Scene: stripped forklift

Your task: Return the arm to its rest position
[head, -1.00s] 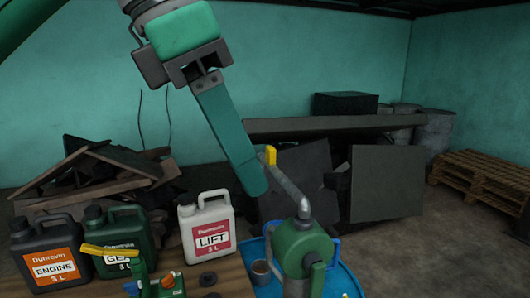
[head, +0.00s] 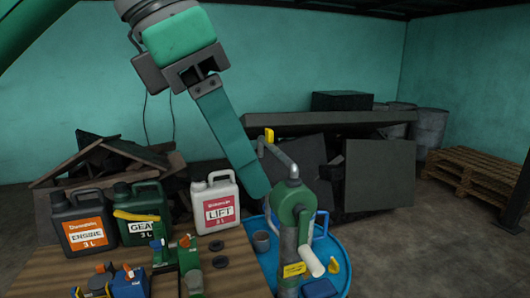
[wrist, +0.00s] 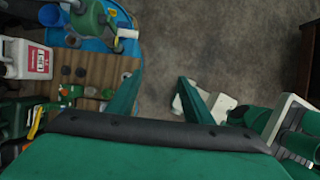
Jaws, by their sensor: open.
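My gripper (head: 256,188) hangs at the end of my green arm, tilted down to the right in the head view. There one long finger covers the other. In the wrist view, the two green fingers of my gripper (wrist: 158,78) stand wide apart, with only floor between them and nothing held. In the head view the fingertips overlap the left edge of the green pump (head: 292,205), to the right of the white LIFT can (head: 216,203). I cannot tell the exact gap to the pump.
A blue drum top (head: 335,262) carries the pump. The wooden bench (head: 232,268) holds the ENGINE can (head: 85,225), the GEAR can (head: 140,215) and small green and blue tools. Dark panels (head: 380,175) and a pallet (head: 478,175) stand behind.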

